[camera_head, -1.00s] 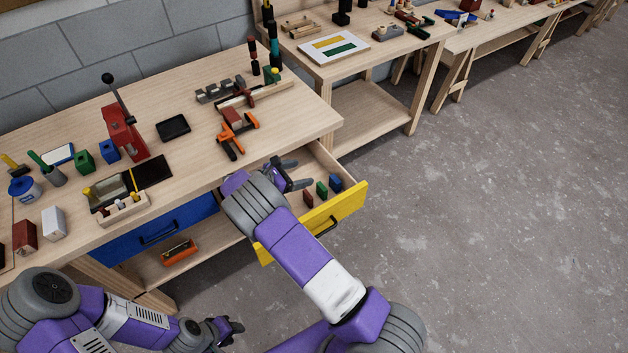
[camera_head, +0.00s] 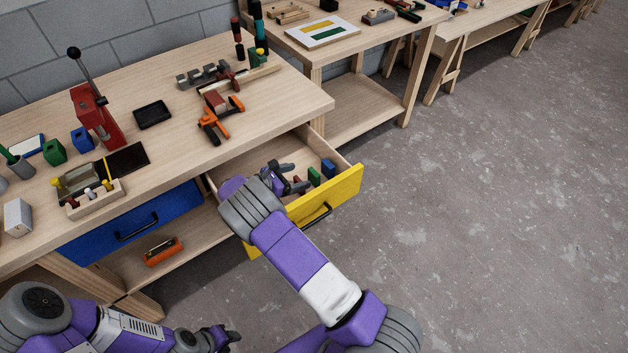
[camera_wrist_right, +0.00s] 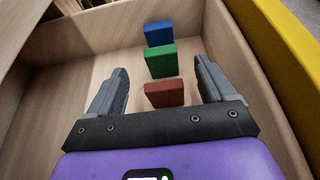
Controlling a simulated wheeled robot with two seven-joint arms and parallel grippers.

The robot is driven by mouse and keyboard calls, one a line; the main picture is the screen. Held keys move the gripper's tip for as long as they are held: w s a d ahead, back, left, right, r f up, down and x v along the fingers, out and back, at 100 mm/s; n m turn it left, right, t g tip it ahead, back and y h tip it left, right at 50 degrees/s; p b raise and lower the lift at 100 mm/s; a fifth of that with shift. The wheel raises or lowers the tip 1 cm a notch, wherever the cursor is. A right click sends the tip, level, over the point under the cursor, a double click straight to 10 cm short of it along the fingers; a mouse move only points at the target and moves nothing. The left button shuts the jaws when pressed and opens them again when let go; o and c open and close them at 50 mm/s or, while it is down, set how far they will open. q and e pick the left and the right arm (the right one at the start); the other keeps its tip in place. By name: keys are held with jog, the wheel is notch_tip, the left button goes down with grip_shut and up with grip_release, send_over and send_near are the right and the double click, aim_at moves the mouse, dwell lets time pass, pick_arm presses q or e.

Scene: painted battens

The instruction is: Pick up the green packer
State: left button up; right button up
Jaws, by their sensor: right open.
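The green packer (camera_wrist_right: 161,62) stands in the open drawer, between a blue packer (camera_wrist_right: 158,34) behind it and a red packer (camera_wrist_right: 164,94) nearer to me in the right wrist view. It also shows in the head view (camera_head: 314,176). My right gripper (camera_wrist_right: 160,82) is open and inside the drawer, its fingers on either side of the row. The red packer lies between the fingers, and the green one is just past their tips. Nothing is held. My left gripper (camera_head: 228,338) is low at the bottom of the head view, away from the drawer; its jaws are too small to judge.
The drawer's yellow front (camera_head: 340,195) and wooden walls surround my right gripper. The bench top (camera_head: 190,140) above holds an orange clamp (camera_head: 220,120), a red press (camera_head: 95,118) and a black tray (camera_head: 152,114). The drawer floor (camera_wrist_right: 75,75) left of the packers is clear.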

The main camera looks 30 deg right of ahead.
aim_at(312, 173)
jog(key=x, duration=0.2)
jog(key=b+x, duration=0.1)
jog(key=x, duration=0.2)
jog(key=shift+d+f+b, duration=0.2)
jog(key=shift+f+b, duration=0.15)
jog(key=shift+r, duration=0.1)
jog(key=c, duration=1.1)
